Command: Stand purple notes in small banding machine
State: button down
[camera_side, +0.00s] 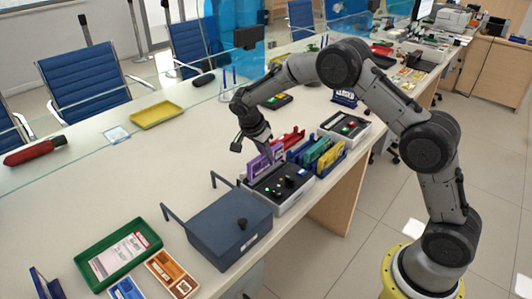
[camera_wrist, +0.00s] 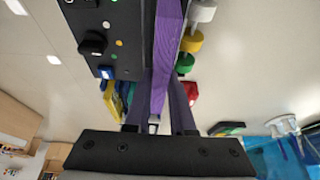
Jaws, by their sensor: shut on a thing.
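The purple notes (camera_side: 256,167) are upright at the back left edge of the nearer banding machine (camera_side: 284,189), a grey box with a black top, lights and knobs. My gripper (camera_side: 262,148) is above them, shut on the notes. In the wrist view the purple notes (camera_wrist: 166,50) show as a long narrow strip beside the machine's black panel (camera_wrist: 112,40). Whether their lower edge is seated in the machine is hidden. A second banding machine (camera_side: 345,126) stands farther back; I cannot tell surely which is the small one.
A blue rack (camera_side: 337,165) with green and yellow notes stands right beside the nearer machine, with a red item (camera_side: 291,138) behind. A dark blue-grey box (camera_side: 229,228) with raised handles stands in front. A green tray (camera_side: 92,281) lies front left.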

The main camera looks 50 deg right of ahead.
jog(key=shift+f, duration=0.95)
jog(key=c, duration=0.7)
grip_release()
jog(key=shift+r, duration=3.55)
